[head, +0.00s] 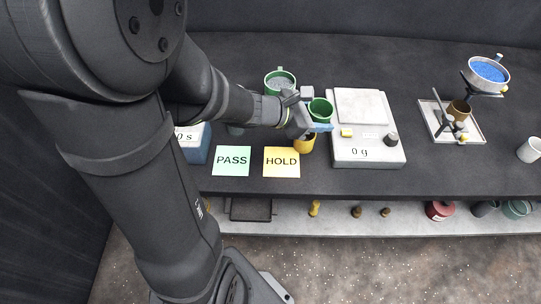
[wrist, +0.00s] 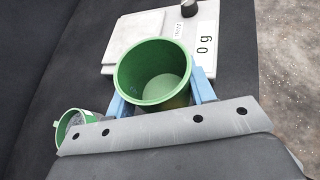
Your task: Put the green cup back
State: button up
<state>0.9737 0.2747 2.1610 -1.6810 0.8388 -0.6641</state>
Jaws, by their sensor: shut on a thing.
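A green cup (head: 320,107) is upright between the blue fingers of my gripper (head: 317,126), just left of the white scale in the head view. In the wrist view the green cup (wrist: 150,62) shows its open mouth, with a pale grey-green bottom. One blue finger is on each side of it, and my gripper (wrist: 160,95) is shut on it. Whether its base touches the table is hidden. A second green cup (head: 280,82), holding grey grains, stands behind my wrist; it also shows at the lower left of the wrist view (wrist: 72,130).
A white scale (head: 368,155) reading 0 g stands to the right. A yellow cup (head: 304,145) is close below my gripper. PASS (head: 231,161) and HOLD (head: 281,162) cards lie in front. A sieve of blue grains (head: 489,70) and a stand tray (head: 440,135) are farther right.

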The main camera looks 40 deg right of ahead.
jog(key=s+a+f+n+t+h, duration=0.1)
jog(key=s+a+n, duration=0.3)
jog(key=a, duration=0.5)
jog(key=m, duration=0.1)
send_over(271, 157)
notch_tip(271, 157, down, 8)
jog(key=shift+d+r, duration=0.1)
jog(key=shift+r, duration=0.1)
jog(key=shift+f, duration=2)
jog(key=shift+f, duration=0.15)
jog(key=o, duration=1)
